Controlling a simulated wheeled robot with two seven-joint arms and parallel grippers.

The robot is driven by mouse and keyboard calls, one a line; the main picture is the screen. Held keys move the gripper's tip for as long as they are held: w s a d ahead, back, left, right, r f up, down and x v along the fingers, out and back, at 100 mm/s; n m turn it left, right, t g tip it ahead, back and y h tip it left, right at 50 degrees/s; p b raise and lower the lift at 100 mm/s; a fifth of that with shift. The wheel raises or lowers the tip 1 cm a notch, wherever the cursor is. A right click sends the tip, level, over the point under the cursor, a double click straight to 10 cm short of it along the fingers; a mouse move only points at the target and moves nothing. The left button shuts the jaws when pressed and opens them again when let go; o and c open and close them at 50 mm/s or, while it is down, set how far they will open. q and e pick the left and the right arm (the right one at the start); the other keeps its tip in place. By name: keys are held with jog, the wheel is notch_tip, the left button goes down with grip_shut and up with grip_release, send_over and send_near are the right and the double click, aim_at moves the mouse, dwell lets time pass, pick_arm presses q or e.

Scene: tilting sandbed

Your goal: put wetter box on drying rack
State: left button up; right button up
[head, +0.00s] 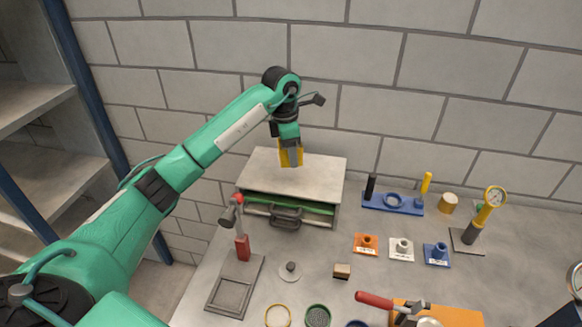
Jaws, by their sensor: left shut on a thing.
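My left gripper (291,156) reaches down from above at the back of the table, over the flat top of a grey metal cabinet (262,178). It is shut on a small yellow block (284,157), partly hidden by a finger. The block is upright at the cabinet's back edge; I cannot tell whether it touches the top. I cannot tell whether this block is the wetter box. No drying rack can be made out for certain. My right gripper is not in view.
A screwdriver-like red handle (374,300) lies in front. A block wall closes the back.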

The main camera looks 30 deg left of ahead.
aim_at(293, 181)
pick_arm(q)
notch_tip(293, 181, down, 3)
jog(key=shift+f+p, duration=0.2)
jog(key=shift+p, duration=0.15)
notch_tip(293, 181, down, 4)
jog(key=shift+r+p, duration=0.2)
jog(key=shift+p, duration=0.45)
jog(key=shift+f, duration=0.2)
jog(key=shift+f, duration=0.1)
jog(key=o, duration=1.1)
